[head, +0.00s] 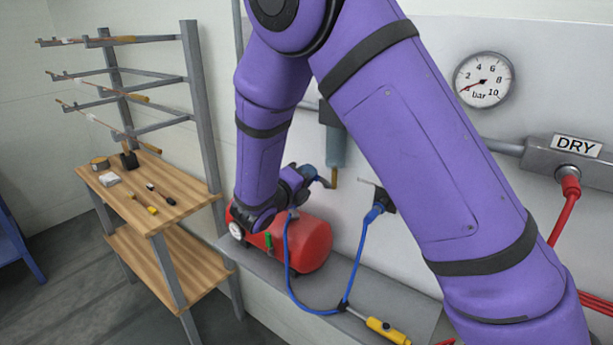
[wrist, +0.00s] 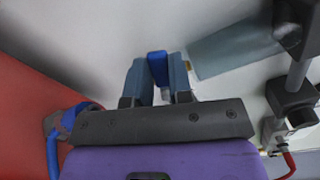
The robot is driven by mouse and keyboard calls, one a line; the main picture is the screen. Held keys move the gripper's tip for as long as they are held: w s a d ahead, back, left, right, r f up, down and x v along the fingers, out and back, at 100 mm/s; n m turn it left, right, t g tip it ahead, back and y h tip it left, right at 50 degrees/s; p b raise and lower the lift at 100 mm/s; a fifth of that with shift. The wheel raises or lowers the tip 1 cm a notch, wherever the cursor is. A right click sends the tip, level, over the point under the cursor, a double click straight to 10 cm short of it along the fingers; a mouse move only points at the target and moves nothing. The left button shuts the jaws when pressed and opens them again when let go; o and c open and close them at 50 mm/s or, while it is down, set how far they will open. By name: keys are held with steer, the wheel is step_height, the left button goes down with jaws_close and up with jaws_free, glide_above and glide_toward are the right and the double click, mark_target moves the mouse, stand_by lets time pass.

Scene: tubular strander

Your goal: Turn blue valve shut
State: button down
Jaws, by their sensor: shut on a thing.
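The blue valve handle (wrist: 157,64) shows in the wrist view as a small blue block between the two grey-blue fingers of my gripper (wrist: 160,82). The fingers are shut on it from both sides, and its tip sticks out a little past them. In the head view my gripper (head: 312,179) is small, in front of the wall panel and above the red tank (head: 313,243). My wrist and gripper hide most of the valve there, so I cannot tell how far the handle is turned.
A blue hose (head: 289,262) loops below my gripper to a yellow-handled tool (head: 386,330). A gauge (head: 483,80) and a box labelled DRY (head: 577,146) are on the panel at the right. A wooden bench (head: 135,205) with tools and a rack stands at the left.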

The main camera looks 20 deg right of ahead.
steer(key=c, duration=1)
jaws_free()
steer(key=v, duration=1.1)
